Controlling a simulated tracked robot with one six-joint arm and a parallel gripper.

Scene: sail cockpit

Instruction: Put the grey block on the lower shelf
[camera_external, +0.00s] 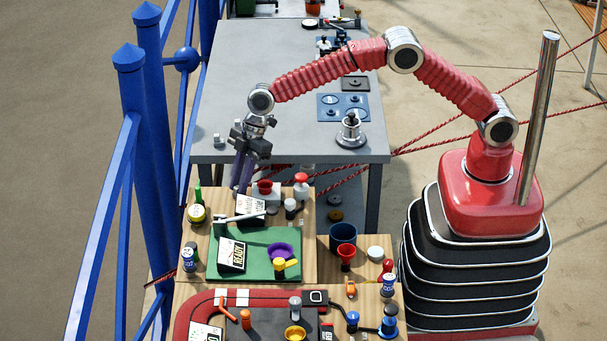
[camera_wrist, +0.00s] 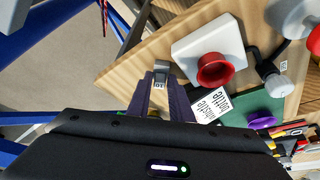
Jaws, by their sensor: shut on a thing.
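My gripper (camera_external: 240,188) points down above the back left corner of the wooden board, just in front of the grey table. In the wrist view its two purple fingers (camera_wrist: 158,95) are shut on a small grey block (camera_wrist: 161,70) with a white label. The block sits between the fingertips, over the edge of the board; I cannot tell whether it touches the wood. In the external view the block is hidden by the fingers.
The grey table (camera_external: 260,75) holds a chrome bell-like piece (camera_external: 350,132), a blue plate (camera_external: 342,107) and a small grey piece (camera_external: 217,140). The wooden board (camera_external: 300,250) is crowded; a red cup (camera_wrist: 215,68) is close by. Blue railings (camera_external: 150,150) stand at left.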

